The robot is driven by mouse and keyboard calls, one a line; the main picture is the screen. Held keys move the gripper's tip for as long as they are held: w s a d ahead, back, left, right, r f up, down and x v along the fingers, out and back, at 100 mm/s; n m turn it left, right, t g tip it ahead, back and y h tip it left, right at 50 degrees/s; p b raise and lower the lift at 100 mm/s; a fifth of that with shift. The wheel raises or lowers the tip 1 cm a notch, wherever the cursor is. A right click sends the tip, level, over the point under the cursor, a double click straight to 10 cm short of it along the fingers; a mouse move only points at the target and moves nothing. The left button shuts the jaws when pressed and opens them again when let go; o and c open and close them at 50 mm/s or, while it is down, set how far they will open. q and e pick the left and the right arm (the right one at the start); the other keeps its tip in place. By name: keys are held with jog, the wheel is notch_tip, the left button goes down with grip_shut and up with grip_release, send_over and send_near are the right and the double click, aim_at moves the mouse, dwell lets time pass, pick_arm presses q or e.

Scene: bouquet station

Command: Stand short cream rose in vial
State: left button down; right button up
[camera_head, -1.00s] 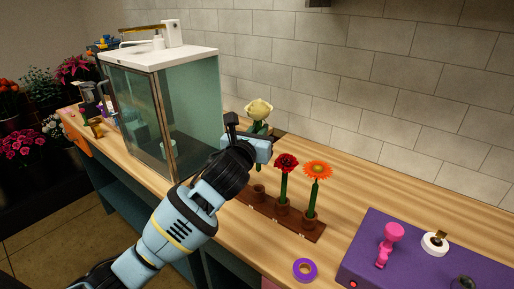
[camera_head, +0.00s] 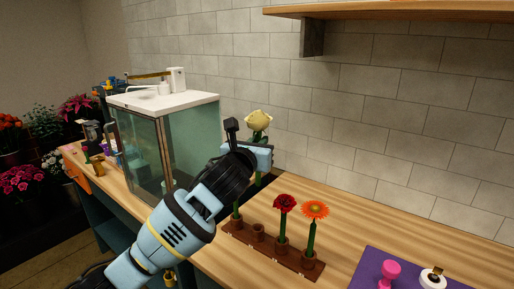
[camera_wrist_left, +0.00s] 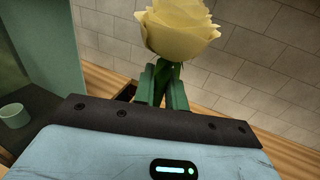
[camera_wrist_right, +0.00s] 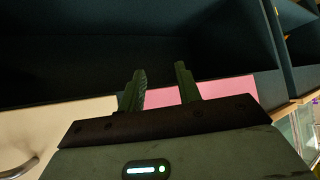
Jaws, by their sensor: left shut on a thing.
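The cream rose (camera_head: 258,118) is upright in my left gripper (camera_head: 262,152), above the counter behind the rack. In the left wrist view, its bloom (camera_wrist_left: 180,28) stands above the green fingers (camera_wrist_left: 163,86), which are shut on its stem. The brown vial rack (camera_head: 290,262) stands on the counter in front. One vial (camera_head: 258,231) looks empty; two hold a red flower (camera_head: 284,203) and an orange flower (camera_head: 314,211). The leftmost vial (camera_head: 236,224) shows a green stem, its top hidden by my gripper. My right gripper (camera_wrist_right: 160,80) is open and empty.
A glass-fronted case (camera_head: 185,150) with a white top stands left of my left arm. A purple mat (camera_head: 375,268) with a pink object (camera_head: 389,272) lies at lower right. A wooden shelf (camera_head: 400,11) is on the wall. My right gripper faces a dark shelf compartment (camera_wrist_right: 130,50).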

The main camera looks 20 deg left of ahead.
aim_at(255, 127)
pick_arm(q)
jog(key=shift+r, duration=2.75)
jog(key=shift+s+f, duration=0.1)
jog(key=shift+f, duration=0.3)
jog(key=s+a+f, duration=0.1)
jog(key=s+f, duration=0.7)
jog(key=f, duration=0.6)
jog(key=s+a+f, duration=0.1)
jog(key=s+f, duration=0.3)
jog(key=s, duration=0.3)
jog(key=s+a+f, duration=0.1)
jog(key=s+f, duration=0.2)
jog(key=s, duration=0.4)
jog(key=shift+f+y, duration=0.3)
jog(key=shift+f, duration=0.05)
jog(key=shift+d, duration=0.15)
